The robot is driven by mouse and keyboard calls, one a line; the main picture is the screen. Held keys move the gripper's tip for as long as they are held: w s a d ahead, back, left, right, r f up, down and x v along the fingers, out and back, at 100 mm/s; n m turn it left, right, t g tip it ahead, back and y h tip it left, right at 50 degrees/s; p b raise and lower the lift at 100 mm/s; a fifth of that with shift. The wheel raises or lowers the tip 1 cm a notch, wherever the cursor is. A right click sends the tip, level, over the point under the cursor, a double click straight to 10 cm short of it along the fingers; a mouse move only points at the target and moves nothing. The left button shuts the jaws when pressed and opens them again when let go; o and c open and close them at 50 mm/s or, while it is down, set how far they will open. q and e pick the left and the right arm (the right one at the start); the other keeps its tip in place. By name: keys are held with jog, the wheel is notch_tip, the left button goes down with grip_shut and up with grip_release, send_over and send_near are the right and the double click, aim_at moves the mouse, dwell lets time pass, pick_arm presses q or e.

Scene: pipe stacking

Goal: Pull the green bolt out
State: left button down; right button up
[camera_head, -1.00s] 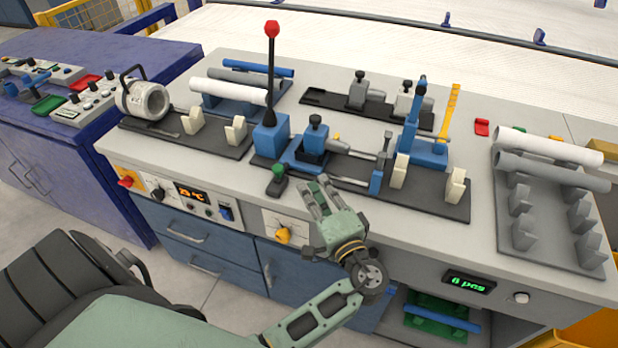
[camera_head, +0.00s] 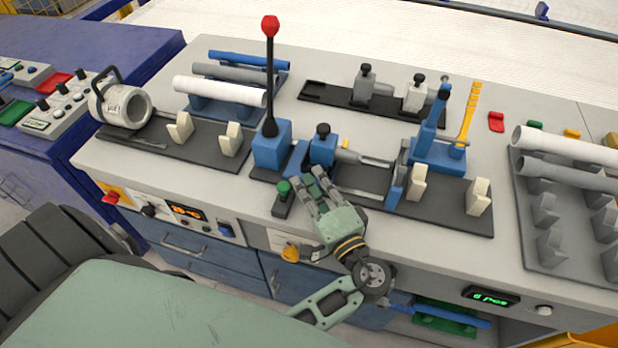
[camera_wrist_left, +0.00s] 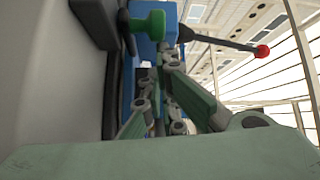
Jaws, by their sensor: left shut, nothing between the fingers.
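The green bolt (camera_head: 283,188) has a round green head and sits on a small dark block at the front edge of the bench, left of my left gripper. In the left wrist view the green bolt (camera_wrist_left: 148,22) shows near the top, beyond the fingers and left of them. My left gripper (camera_head: 308,180) is shut and empty, its fingertips just right of the bolt and in front of the blue clamp (camera_head: 322,148). In the wrist view its fingers (camera_wrist_left: 165,85) point towards the blue parts. I see no contact with the bolt. My right gripper is not in view.
A red-topped lever (camera_head: 270,70) rises from a blue block behind the bolt. A white pipe (camera_head: 220,91) lies on a rack at the back left. Cream supports (camera_head: 479,197) stand on the dark plate to the right. A grey pipe rack (camera_head: 570,225) is at the far right.

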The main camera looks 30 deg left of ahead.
aim_at(305, 210)
pick_arm(q)
jog(key=shift+s+d, duration=0.2)
jog(key=shift+s, duration=0.65)
jog(key=shift+s+d, duration=0.15)
jog(key=shift+s, duration=0.65)
jog(key=shift+w, duration=0.1)
jog(key=shift+f, duration=0.1)
